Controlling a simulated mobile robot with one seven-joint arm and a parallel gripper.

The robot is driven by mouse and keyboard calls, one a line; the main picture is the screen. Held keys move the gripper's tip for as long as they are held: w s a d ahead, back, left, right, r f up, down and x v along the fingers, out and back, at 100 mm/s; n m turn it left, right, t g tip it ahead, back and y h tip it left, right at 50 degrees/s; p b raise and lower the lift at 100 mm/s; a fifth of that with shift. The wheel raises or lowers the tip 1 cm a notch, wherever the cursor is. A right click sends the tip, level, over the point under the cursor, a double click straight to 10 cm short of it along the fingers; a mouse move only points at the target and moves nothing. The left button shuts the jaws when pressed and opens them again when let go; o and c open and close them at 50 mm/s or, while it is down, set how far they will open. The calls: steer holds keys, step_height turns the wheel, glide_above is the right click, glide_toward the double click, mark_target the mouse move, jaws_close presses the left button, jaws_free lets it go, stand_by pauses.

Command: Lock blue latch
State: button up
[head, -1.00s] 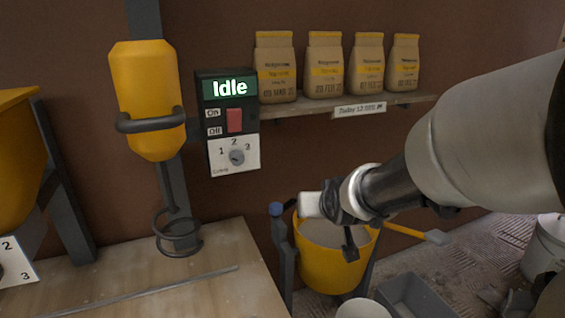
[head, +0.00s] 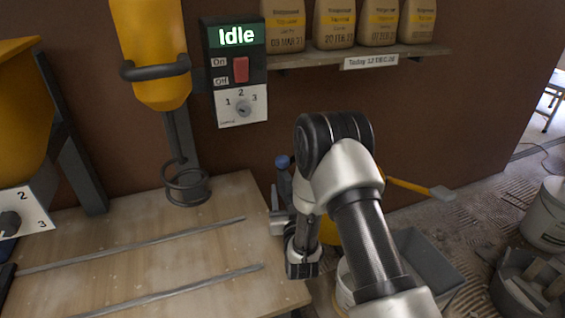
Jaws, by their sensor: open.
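The blue latch (head: 283,161) shows as a small blue knob on top of a grey stand post, just right of the workbench. The post holds a yellow bucket (head: 328,232), which my arm mostly hides. My gripper (head: 279,222) is below the blue knob, beside the stand and close to the workbench's right edge. It is open and appears empty, apart from the knob. My arm hides much of the stand, and the fingertips are small and hard to make out.
A wooden workbench (head: 150,240) with metal rails lies at left. A control box (head: 236,70) reading "Idle" hangs on the wall. A yellow-handled tool (head: 410,187) sticks out right of my arm. A grey tub (head: 428,262) and white bucket (head: 548,215) stand on the floor.

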mark_target(283, 165)
steer(key=w+b, duration=0.1)
steer(key=w, duration=0.4)
steer(key=w+a, duration=0.1)
steer(key=w, duration=0.4)
steer(key=w+a+b, duration=0.1)
steer(key=w, duration=0.4)
steer(key=shift+w+a+b, duration=0.1)
steer(key=shift+w+b, duration=0.25)
steer(key=shift+w, duration=0.05)
jaws_close()
